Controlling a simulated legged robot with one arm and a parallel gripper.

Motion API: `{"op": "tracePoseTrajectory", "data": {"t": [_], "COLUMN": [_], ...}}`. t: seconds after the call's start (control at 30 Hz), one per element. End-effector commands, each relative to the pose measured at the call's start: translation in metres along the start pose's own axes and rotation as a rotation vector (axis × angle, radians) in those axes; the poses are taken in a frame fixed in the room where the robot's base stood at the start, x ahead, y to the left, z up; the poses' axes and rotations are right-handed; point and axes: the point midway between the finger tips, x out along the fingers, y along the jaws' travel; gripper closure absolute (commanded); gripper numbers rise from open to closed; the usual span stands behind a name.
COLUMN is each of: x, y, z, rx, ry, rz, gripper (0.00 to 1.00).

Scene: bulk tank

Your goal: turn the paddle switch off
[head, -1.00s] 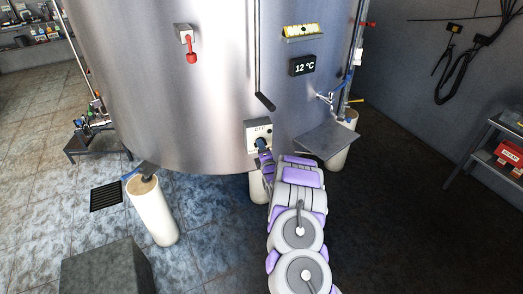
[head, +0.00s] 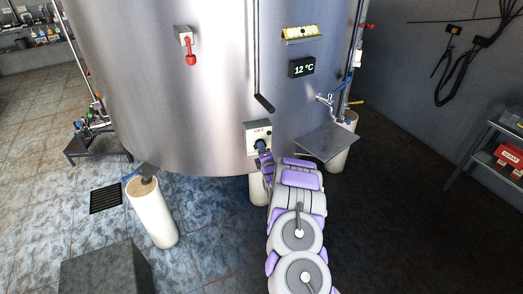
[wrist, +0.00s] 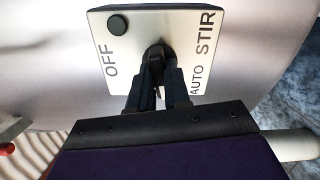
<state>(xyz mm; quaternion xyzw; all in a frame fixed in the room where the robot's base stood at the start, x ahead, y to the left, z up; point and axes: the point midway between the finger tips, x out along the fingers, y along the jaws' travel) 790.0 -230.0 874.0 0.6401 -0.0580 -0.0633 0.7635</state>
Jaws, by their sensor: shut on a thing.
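The switch box (head: 257,136) is a pale plate on the front of the steel tank, low in the middle of the head view. In the wrist view the plate (wrist: 200,25) carries the words OFF, STIR and AUTO, and a round black button near OFF. The dark paddle switch (wrist: 156,55) stands out from the plate's middle. My gripper (wrist: 155,88) is shut on the paddle, its black fingers on either side of it. The fingers hide much of the paddle, so its exact pointing is hard to tell. In the head view my gripper (head: 262,149) covers the lower plate.
A red-handled lever (head: 190,53) hangs on the tank (head: 150,80) at upper left. A 12 °C display (head: 302,67) and a black rod end (head: 264,103) are above the switch. A metal shelf (head: 325,142) juts out at right, close to my arm.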

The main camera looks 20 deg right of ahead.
Motion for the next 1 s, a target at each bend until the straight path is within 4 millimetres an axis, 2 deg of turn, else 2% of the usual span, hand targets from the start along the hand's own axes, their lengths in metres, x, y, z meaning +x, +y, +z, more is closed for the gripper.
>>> {"op": "tracePoseTrajectory", "data": {"t": [0.27,0.47,1.0], "x": [-0.0009,-0.0008,-0.0006], "y": [-0.0034,-0.0021,-0.0009], "z": [-0.0019,-0.0020,-0.0016], "rx": [0.030,0.126,0.612], "ry": [0.004,0.004,0.002], "rz": [-0.010,-0.014,-0.030], "gripper": [1.00,1.00,1.00]}}
